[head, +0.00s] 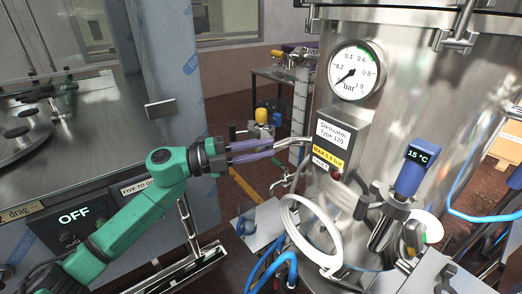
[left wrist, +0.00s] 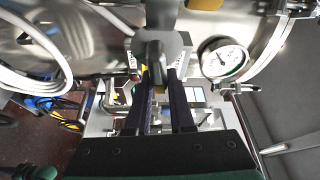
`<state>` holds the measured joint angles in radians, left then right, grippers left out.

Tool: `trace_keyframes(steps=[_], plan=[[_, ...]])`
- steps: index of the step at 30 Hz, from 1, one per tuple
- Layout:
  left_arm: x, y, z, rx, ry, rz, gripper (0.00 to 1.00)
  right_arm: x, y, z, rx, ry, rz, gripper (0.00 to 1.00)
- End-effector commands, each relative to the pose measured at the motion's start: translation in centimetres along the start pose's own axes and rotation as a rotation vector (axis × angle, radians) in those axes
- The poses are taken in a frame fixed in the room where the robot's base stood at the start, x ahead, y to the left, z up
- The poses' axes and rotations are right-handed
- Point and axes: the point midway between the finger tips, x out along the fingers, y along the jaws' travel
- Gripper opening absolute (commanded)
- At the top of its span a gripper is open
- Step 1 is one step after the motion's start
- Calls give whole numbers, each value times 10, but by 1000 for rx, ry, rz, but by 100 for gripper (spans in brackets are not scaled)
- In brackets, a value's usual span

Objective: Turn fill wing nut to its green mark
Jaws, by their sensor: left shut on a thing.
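My left gripper (head: 284,146) reaches in from the left, its two dark fingers shut on a grey metal handle (head: 296,141) on the near side of the steel vessel. In the left wrist view the fingers (left wrist: 158,85) close around the end of this handle, a narrow bar (left wrist: 156,55) in front of a round grey hub. I cannot tell for sure that it is the fill wing nut. The fingers hide part of it. A white disc (head: 430,226) with a small green patch shows at the right; I cannot tell whether that is the green mark. My right gripper is not in view.
Beside the handle are a label plate (head: 339,133) and a pressure gauge (head: 356,72). A blue thermometer (head: 411,172) reading 15 °C and a white hose loop (head: 290,215) stick out from the vessel (head: 425,90). A steel cabinet (head: 165,110) stands left.

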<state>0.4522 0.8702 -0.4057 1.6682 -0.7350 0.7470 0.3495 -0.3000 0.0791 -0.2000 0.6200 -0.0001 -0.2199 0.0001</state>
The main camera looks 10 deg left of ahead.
Motion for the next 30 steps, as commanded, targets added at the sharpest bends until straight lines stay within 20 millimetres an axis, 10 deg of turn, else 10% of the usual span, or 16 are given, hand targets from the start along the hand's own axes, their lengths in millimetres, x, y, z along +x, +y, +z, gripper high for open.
trace_keyframes(steps=[30], plan=[[-4, 21, 10, 875, 1, 364, 0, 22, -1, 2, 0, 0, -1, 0]])
